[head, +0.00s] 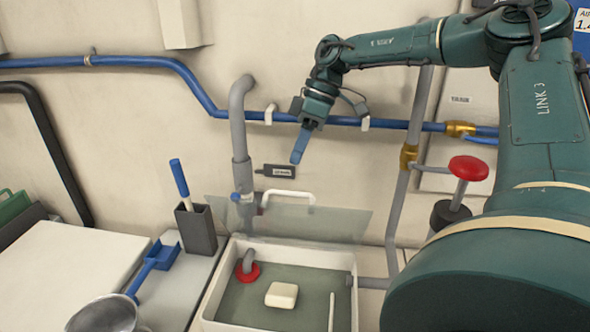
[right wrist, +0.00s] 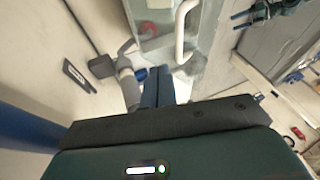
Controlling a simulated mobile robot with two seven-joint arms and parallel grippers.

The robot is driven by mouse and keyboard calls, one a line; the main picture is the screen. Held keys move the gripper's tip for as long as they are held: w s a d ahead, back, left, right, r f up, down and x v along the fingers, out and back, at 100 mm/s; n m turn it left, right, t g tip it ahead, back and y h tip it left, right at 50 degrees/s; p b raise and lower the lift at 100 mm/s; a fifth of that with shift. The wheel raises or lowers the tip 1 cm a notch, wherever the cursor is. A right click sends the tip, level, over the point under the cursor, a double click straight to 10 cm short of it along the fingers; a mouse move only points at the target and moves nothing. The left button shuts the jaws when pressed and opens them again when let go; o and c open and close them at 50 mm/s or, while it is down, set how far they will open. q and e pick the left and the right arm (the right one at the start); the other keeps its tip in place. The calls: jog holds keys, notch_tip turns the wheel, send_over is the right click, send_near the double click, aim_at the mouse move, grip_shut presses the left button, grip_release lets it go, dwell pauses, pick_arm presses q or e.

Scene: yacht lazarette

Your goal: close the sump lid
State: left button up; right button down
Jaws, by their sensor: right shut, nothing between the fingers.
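The sump lid (head: 335,222) is a clear panel with a white handle (head: 288,197). It stands raised and open along the back of the white-rimmed sump (head: 212,290). The lid (right wrist: 207,40) and its handle (right wrist: 183,30) also show in the right wrist view. Inside the open sump are grey-green water, a pale block (head: 281,295) and a pipe in a red ring (head: 248,272). My right gripper (head: 297,157) is shut and empty, its blue fingers pointing down above the handle, apart from it. Its fingers (right wrist: 158,85) also show in the right wrist view. My left gripper is not in view.
A grey pipe (head: 239,140) rises behind the lid's left side. A blue pipe (head: 200,90) crosses the back wall. A dark holder (head: 196,228) with a blue-handled tool stands left of the sump. A red-knobbed pump (head: 468,169) stands at right. A metal bowl (head: 103,315) is front left.

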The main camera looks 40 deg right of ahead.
jog(key=shift+s+a+f+p, duration=0.25)
jog(key=shift+s+a+f, duration=0.25)
jog(key=shift+a+f, duration=0.3)
jog(key=shift+s+a+f+p, duration=0.25)
jog(key=shift+s+a+f, duration=0.2)
jog(key=shift+a+f, duration=0.25)
jog(key=shift+d, duration=0.1)
